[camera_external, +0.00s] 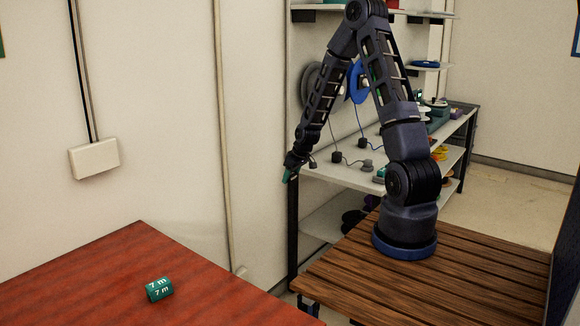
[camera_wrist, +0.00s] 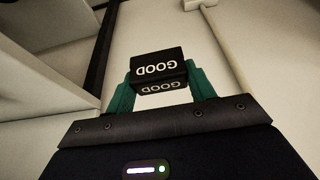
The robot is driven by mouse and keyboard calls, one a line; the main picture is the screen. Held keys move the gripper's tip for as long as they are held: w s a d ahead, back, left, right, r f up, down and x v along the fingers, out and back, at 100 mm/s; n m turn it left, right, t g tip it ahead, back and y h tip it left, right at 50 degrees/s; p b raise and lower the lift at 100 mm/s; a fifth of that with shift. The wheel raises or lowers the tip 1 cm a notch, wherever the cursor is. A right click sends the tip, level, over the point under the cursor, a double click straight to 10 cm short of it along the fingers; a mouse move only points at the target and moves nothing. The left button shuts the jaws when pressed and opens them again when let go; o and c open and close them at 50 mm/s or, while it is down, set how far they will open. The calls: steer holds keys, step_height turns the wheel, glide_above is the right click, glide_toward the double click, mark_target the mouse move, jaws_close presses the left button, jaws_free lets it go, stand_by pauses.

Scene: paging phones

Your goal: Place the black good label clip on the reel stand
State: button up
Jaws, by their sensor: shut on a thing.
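The black label clip (camera_wrist: 158,72) with white "GOOD" lettering is between the two green fingers of my gripper (camera_wrist: 162,78) in the wrist view. The fingers are shut on its sides, and its lettering appears upside down. In the external view my gripper (camera_external: 289,174) hangs low, in front of the left front corner of a pale shelf unit (camera_external: 345,176); the clip cannot be made out there. A grey reel (camera_external: 309,85) and a blue reel (camera_external: 354,83) stand at this unit, partly behind my arm. I cannot tell which part is the reel stand.
A teal "7 m" clip (camera_external: 159,289) lies on the red table (camera_external: 90,270), which is otherwise clear. A slatted wooden table (camera_external: 440,285) is under my base. Small dark items (camera_external: 337,157) with cables sit on the shelf. A wall box (camera_external: 94,158) is at left.

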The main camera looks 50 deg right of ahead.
steer(key=s+d+r, duration=0.6)
steer(key=s+d, duration=0.1)
steer(key=d, duration=1.2)
steer(key=s+d+r, duration=0.5)
steer(key=s+d, duration=0.2)
steer(key=d, duration=1.2)
steer(key=s+d+r, duration=0.6)
steer(key=s+d, duration=0.1)
steer(key=d, duration=1.2)
steer(key=f, duration=1.9)
steer(key=shift+s+d+f, duration=0.15)
steer(key=shift+s+f, duration=0.05)
steer(key=shift+f, duration=0.05)
steer(key=o, duration=1)
steer(key=shift+f, duration=0.1)
steer(key=shift+o, duration=0.2)
steer(key=v, duration=1.2)
